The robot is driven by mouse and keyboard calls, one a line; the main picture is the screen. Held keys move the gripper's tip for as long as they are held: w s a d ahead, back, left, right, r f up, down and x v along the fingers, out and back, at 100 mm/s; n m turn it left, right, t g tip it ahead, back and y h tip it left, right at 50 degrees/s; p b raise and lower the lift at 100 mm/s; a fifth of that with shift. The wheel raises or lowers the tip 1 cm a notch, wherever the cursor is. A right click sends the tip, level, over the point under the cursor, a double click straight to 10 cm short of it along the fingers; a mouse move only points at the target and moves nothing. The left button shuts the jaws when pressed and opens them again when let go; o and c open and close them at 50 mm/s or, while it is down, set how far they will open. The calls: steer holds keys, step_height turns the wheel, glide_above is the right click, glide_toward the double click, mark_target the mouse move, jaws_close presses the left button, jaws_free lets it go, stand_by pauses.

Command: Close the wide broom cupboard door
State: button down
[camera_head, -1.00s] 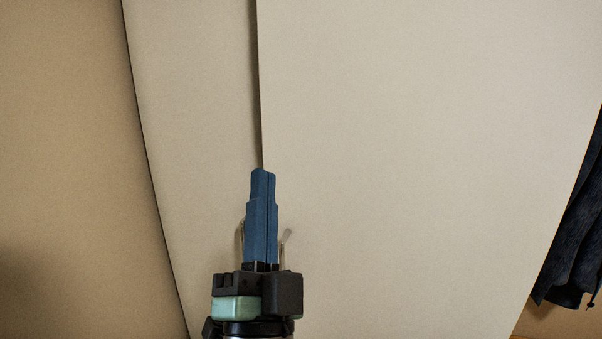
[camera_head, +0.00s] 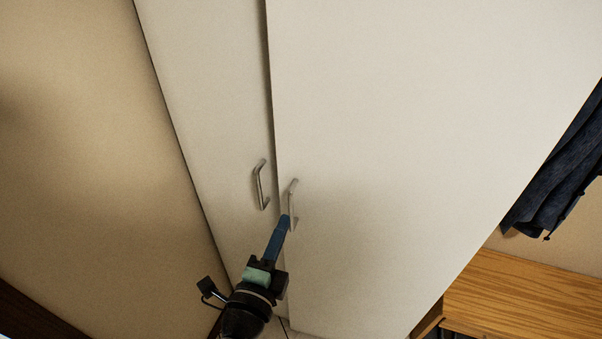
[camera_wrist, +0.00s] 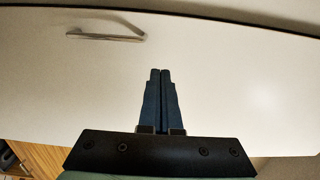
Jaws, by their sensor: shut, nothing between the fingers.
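The wide cupboard door (camera_head: 400,130) is a pale cream panel on the right in the head view. A narrow shadowed strip runs down its left edge beside the narrower door (camera_head: 205,90); I cannot tell whether it is fully flush. Its metal bar handle (camera_head: 293,197) is upright near that edge. My gripper (camera_head: 285,220) has its blue fingers together and empty, just by the lower end of this handle. In the wrist view the fingers (camera_wrist: 161,73) point at the door face (camera_wrist: 230,85), with the handle (camera_wrist: 105,37) off to one side; contact is unclear.
The narrower door has its own bar handle (camera_head: 261,185). A tan wall (camera_head: 80,130) stands at the left. A dark hanging garment (camera_head: 560,180) and a wooden bench (camera_head: 530,300) are at the right.

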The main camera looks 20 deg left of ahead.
mark_target(305, 171)
steer(key=w, duration=0.8)
steer(key=w+b, duration=0.1)
steer(key=w, duration=0.3)
steer(key=shift+w+a, duration=0.3)
steer(key=shift+w, duration=0.1)
